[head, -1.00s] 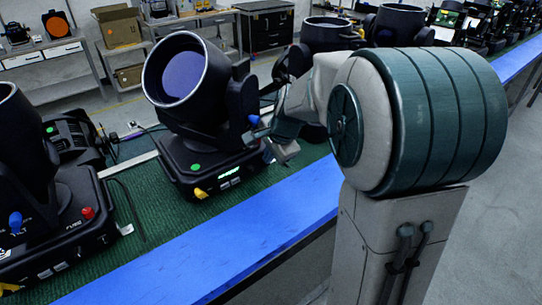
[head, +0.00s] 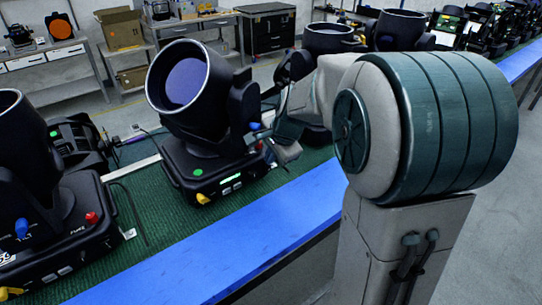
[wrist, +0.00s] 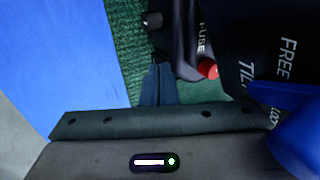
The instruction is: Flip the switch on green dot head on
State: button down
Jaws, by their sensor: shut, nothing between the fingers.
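The green dot head is a black moving light with a big round lens (head: 190,80) and a black base (head: 226,176). A green dot (head: 197,172) marks the base's near corner, beside a yellow knob (head: 202,198) and a small lit display. My gripper reaches the right end of this base, its fingers largely hidden in the head view. In the wrist view my gripper (wrist: 160,66) is shut and empty over the green mat, its tips close beside the black base. A red knob (wrist: 208,68) near "FUSE" lettering is right of the tips. I cannot make out the switch.
More lights (head: 328,38) stand behind my arm. The bench has a green mat (head: 150,214) and a blue front edge (head: 240,240). In the wrist view, a blue part (wrist: 297,135) fills the right side close by.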

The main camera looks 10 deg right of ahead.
jog(key=v, duration=1.1)
jog(key=shift+s+r, duration=0.25)
jog(key=shift+s, duration=0.05)
jog(key=shift+d, duration=0.1)
jog(key=shift+s, duration=0.1)
jog(key=s+a+f+n+h, duration=0.1)
jog(key=s+f+n, duration=0.4)
jog(key=s, duration=0.5)
jog(key=s+a+f+n+g+h, duration=0.1)
jog(key=s+f+n, duration=0.4)
jog(key=s+n, duration=0.3)
jog(key=shift+s+g, duration=0.3)
jog(key=shift+s, duration=0.55)
